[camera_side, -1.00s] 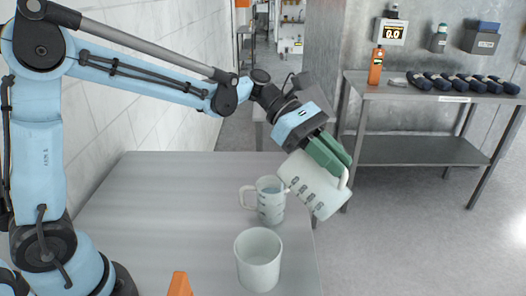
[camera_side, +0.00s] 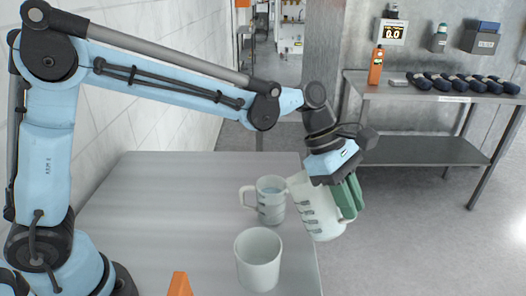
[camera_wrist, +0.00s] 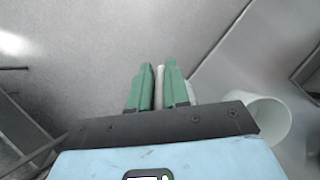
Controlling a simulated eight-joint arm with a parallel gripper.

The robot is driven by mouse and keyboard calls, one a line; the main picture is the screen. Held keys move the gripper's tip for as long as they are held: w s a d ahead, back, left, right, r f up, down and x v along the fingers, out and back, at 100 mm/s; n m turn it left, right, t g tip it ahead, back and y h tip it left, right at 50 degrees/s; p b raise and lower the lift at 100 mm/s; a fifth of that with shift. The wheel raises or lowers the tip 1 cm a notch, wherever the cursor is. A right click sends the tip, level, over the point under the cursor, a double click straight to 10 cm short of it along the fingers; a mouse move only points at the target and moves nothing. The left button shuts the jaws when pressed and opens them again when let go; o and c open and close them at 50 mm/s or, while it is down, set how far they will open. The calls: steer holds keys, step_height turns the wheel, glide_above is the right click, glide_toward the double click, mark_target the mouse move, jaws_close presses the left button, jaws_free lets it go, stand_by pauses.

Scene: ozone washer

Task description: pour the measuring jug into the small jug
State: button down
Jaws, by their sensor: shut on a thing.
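My gripper (camera_side: 348,197) is shut on the handle of the measuring jug (camera_side: 317,212), a white vessel with dark graduation marks. It is held in the air at the table's right edge, tilted with its rim toward the upper left. The small jug (camera_side: 270,203), greyish with dark marks and a handle on its left, stands upright on the table just left of the held jug. The measuring jug's lip overlaps its right side in the side view; I cannot tell whether they touch. No stream is visible. In the wrist view my green fingers (camera_wrist: 158,90) close on a pale strip.
A plain white handleless cup (camera_side: 258,262) stands on the grey table (camera_side: 160,200) in front of the small jug. An orange object (camera_side: 180,285) shows at the front edge. The table's left half is clear. A metal bench (camera_side: 430,98) with bottles and dark items stands behind.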

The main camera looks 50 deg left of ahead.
steer(key=shift+d+f+y+b, duration=0.6)
steer(key=shift+d+f+y, duration=1.75)
steer(key=shift+f+y, duration=1.2)
steer(key=w+a+r+m, duration=0.2)
steer(key=a+r+m, duration=0.5)
steer(key=a+r, duration=0.8)
steer(key=s+a+r+m, duration=0.2)
steer(key=a+r+m, duration=0.2)
steer(key=a, duration=0.2)
steer(key=s+a+r+m+h, duration=0.1)
steer(key=s+a+r+m, duration=0.2)
steer(key=a, duration=0.3)
steer(key=shift+s+a+r+m, duration=0.15)
steer(key=shift+a+r+m, duration=0.25)
steer(key=shift+r, duration=0.35)
